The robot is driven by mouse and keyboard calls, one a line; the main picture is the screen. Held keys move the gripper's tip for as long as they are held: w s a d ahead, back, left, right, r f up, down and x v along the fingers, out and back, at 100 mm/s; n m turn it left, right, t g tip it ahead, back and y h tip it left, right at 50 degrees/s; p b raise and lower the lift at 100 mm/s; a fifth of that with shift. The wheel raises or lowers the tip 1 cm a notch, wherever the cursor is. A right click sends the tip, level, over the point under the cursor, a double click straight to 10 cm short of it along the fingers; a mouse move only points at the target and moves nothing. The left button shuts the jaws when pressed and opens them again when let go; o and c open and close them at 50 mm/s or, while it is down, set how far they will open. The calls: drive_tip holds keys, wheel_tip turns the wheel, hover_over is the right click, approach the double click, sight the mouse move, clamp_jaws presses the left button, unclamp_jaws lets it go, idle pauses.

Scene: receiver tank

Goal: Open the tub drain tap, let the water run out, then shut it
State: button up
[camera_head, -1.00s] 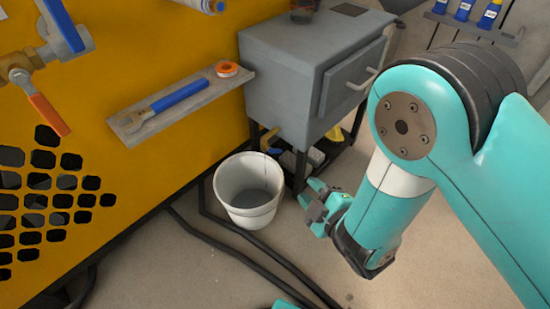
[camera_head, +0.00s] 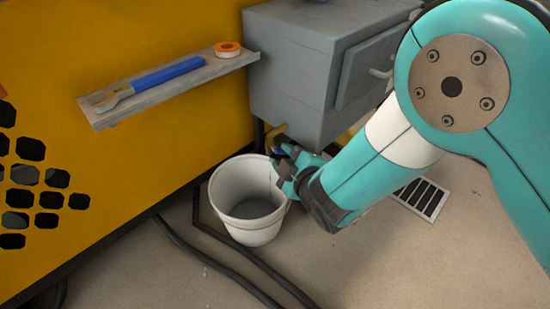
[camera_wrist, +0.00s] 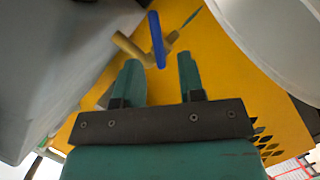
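The brass drain tap (camera_head: 278,131) sticks out under the left end of the grey tub (camera_head: 300,62). Its blue lever (camera_wrist: 157,40) crosses the brass body (camera_wrist: 130,46) in the wrist view. A thin bluish streak (camera_wrist: 190,19) leads from the tap's outlet toward the white bucket (camera_wrist: 285,35); it looks like running water. The bucket (camera_head: 230,190) stands below the tap with greyish liquid in it. My gripper (camera_head: 281,162) is at the bucket's right rim, just below the tap. In the wrist view my gripper (camera_wrist: 159,72) is open, with the lever ahead between its fingertips, apparently not clamped.
A yellow panel (camera_head: 190,35) stands at the left with a shelf (camera_head: 150,95) holding a blue-handled wrench (camera_head: 160,78) and an orange tape roll (camera_head: 227,48). Black hoses (camera_head: 205,255) run along the floor. A floor grate (camera_head: 421,198) lies at the right.

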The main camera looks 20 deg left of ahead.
drive_tip(key=shift+x, duration=0.85)
clamp_jaws()
drive_tip(key=shift+r+p, duration=0.25)
drive_tip(key=shift+p, duration=0.25)
drive_tip(key=shift+f+m+g+p, duration=0.15)
drive_tip(key=shift+m+g+p, duration=0.95)
drive_tip(key=shift+m+p, duration=0.95)
drive_tip(key=shift+n, duration=0.35)
unclamp_jaws()
drive_tip(key=shift+p, duration=0.3)
